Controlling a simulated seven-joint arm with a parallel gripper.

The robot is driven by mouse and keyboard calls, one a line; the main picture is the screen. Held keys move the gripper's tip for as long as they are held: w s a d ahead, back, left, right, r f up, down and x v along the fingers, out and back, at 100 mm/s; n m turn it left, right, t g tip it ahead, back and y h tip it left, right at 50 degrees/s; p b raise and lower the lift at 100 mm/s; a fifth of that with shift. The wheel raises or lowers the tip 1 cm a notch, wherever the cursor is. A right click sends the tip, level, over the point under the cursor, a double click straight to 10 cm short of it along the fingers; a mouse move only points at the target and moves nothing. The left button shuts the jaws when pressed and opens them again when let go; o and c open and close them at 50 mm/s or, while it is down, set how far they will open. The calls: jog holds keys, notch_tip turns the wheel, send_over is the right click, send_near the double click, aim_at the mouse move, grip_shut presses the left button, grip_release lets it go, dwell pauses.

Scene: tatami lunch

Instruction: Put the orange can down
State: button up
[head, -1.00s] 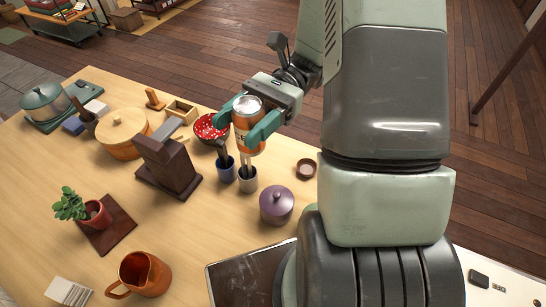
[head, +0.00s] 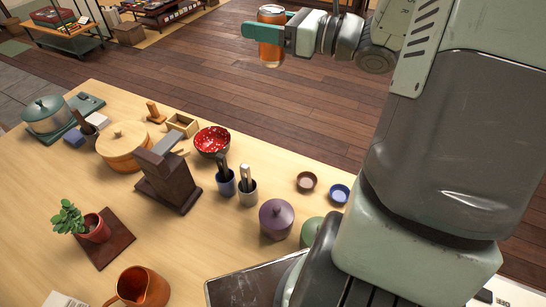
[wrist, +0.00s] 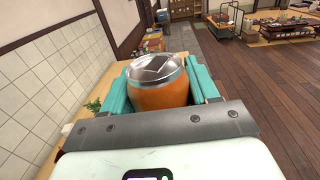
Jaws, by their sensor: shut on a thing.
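The orange can (head: 271,35) is in my gripper (head: 268,31), high up and past the far edge of the wooden table in the head view. The teal fingers are shut on its sides. The can looks upright there. In the wrist view the orange can (wrist: 161,88) sits between the two teal fingers of my gripper (wrist: 160,92), its silver top showing. The can touches nothing else that I can see.
The table (head: 120,215) holds a red speckled bowl (head: 211,141), a purple lidded pot (head: 276,219), utensil cups (head: 247,192), a dark wooden block stand (head: 168,177), a potted plant (head: 92,227) and an orange jug (head: 141,287). Bare wood lies left of centre.

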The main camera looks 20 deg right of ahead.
notch_tip(320, 180, down, 36)
jog(key=shift+r, duration=0.1)
dwell(0.3)
jog(key=o, duration=1)
jog(key=v, duration=1.2)
